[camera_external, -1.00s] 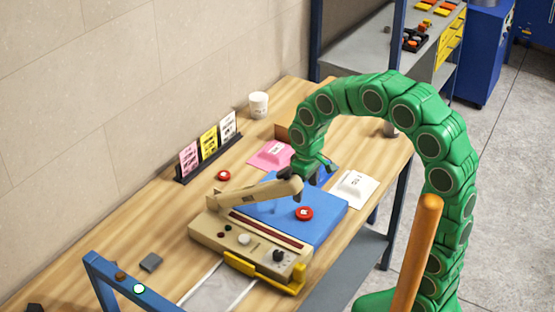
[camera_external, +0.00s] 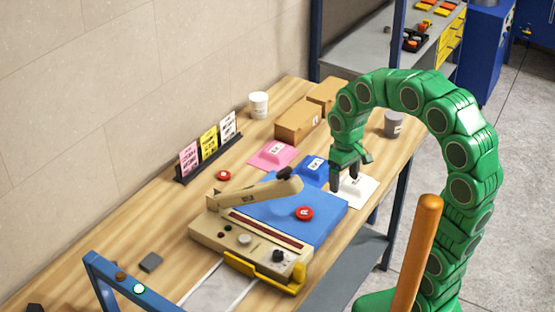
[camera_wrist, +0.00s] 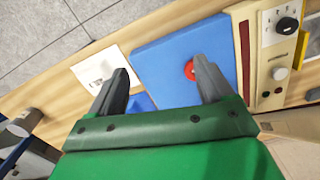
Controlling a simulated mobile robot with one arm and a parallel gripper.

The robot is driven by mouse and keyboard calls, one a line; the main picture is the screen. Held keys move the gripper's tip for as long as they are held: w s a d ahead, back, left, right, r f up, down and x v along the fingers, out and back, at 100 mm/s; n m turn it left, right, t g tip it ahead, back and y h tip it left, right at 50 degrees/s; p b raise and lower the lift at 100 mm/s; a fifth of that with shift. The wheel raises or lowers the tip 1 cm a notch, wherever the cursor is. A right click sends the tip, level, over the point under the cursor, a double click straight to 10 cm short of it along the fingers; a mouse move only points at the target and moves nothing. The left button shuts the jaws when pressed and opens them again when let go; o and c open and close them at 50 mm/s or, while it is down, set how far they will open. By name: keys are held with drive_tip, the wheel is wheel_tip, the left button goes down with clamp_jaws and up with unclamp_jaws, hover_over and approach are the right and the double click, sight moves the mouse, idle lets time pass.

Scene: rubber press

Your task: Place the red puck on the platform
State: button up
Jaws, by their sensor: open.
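A red puck (camera_external: 304,213) with a small white mark lies on the blue platform (camera_external: 325,213) beside the beige press (camera_external: 240,238). In the wrist view the puck (camera_wrist: 189,70) shows partly behind a finger, on the blue platform (camera_wrist: 150,52). A second red round piece (camera_external: 223,175) lies on the wooden table behind the press. My gripper (camera_external: 345,186) is open and empty, beyond the platform's far right side near the white pad. Its two fingers (camera_wrist: 162,70) stand apart in the wrist view.
The press's lever arm (camera_external: 250,194) angles up over the press. Pink (camera_external: 272,155), blue (camera_external: 311,170) and white (camera_external: 362,189) pads lie behind the platform. Cardboard boxes (camera_external: 297,122), a grey cup (camera_external: 393,124), a white cup (camera_external: 258,105) and a sign holder (camera_external: 208,148) stand farther off.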

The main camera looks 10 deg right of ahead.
drive_tip(key=s+d+f+m+g, duration=0.1)
drive_tip(key=s+d+m, duration=0.5)
drive_tip(key=s+d, duration=1)
drive_tip(key=shift+s+d+f, duration=0.15)
drive_tip(key=shift+s+f, duration=0.3)
drive_tip(key=shift+s, duration=0.25)
